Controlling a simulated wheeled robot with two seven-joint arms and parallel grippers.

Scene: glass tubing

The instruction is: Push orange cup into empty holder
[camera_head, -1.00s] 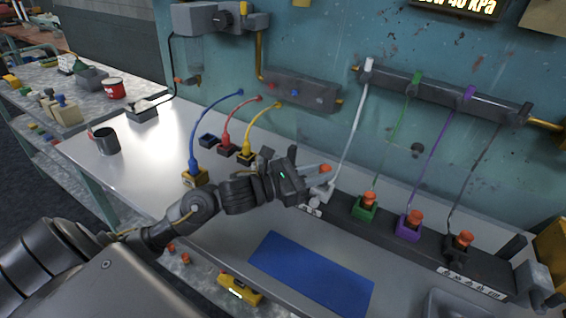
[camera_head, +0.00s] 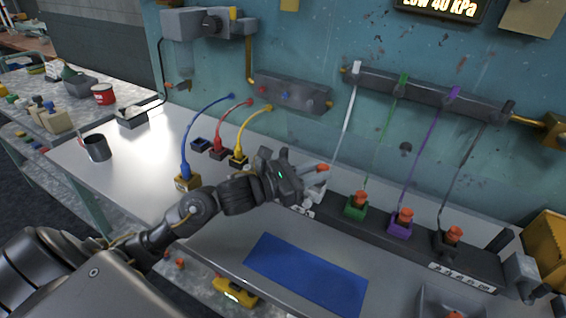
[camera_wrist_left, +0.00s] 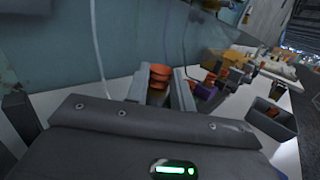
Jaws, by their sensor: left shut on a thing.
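An orange cup (camera_head: 322,167) is held at the tips of my left gripper (camera_head: 310,174), just above or at the white holder (camera_head: 314,192) at the left end of the dark rack. In the left wrist view the orange cup (camera_wrist_left: 159,74) is between the two fingers of my left gripper (camera_wrist_left: 161,85), which are shut on it. The fingers hide the cup's lower end, so I cannot tell how deep it sits. The green holder (camera_head: 355,208), purple holder (camera_head: 400,230) and dark holder (camera_head: 447,244) each have an orange cup. My right gripper is not in view.
Thin tubes run from the holders up to a wall manifold (camera_head: 430,92). A blue mat (camera_head: 305,272) lies in front of the rack. Blue, red and yellow cabled connectors stand left of my gripper. A grey bin (camera_head: 450,300) is at the lower right.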

